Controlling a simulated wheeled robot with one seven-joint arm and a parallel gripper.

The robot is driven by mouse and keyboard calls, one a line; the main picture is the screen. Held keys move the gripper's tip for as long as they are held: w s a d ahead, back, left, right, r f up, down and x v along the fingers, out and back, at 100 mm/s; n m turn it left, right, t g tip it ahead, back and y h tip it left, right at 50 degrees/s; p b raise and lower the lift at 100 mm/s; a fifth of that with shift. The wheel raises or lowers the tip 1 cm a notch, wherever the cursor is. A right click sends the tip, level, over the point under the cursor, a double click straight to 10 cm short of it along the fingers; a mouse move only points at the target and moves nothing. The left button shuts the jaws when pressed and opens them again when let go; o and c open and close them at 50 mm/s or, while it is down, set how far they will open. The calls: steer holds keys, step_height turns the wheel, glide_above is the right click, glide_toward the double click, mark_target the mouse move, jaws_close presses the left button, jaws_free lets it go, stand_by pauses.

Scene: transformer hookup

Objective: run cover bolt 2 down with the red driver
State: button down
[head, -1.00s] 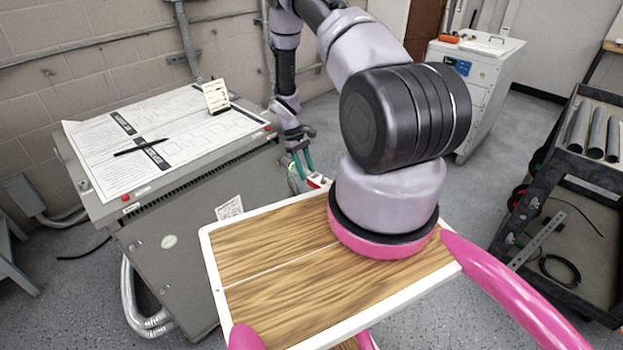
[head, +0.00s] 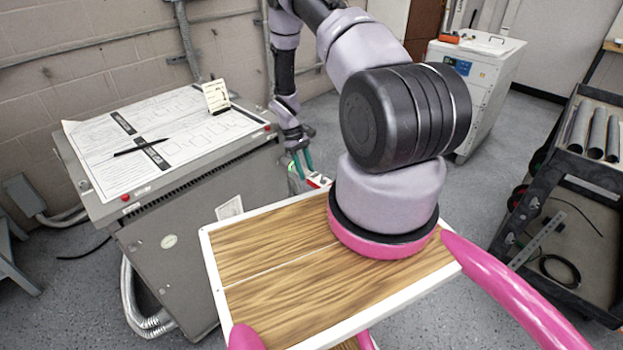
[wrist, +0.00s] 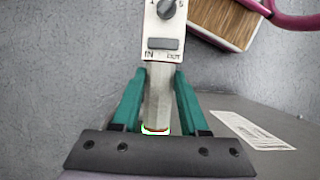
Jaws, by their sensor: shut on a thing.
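My gripper (head: 302,160) has teal fingers and is beyond the right end of the grey cabinet (head: 175,240). In the wrist view my gripper (wrist: 158,92) is shut on the grey grip of the driver (wrist: 158,100). The driver's pale head carries a dial and IN and OUT marks, and points away from the fingers. In the head view a small red and white part of the driver (head: 318,180) shows beside my arm. I cannot make out cover bolt 2 or the driver's bit in either view.
My wood-topped deck is in front. A white cabinet (head: 475,85) stands at the back right. A dark cart (head: 575,185) with pipes stands at right. Grey floor is free between.

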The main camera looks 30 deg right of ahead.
mark_target(315, 175)
stand_by(0.4)
steer(key=shift+s+d, duration=0.25)
steer(key=shift+s, duration=0.45)
steer(key=shift+s+d, duration=0.25)
steer(key=shift+s, duration=0.45)
steer(key=shift+s+d, duration=0.25)
steer(key=shift+s, duration=0.45)
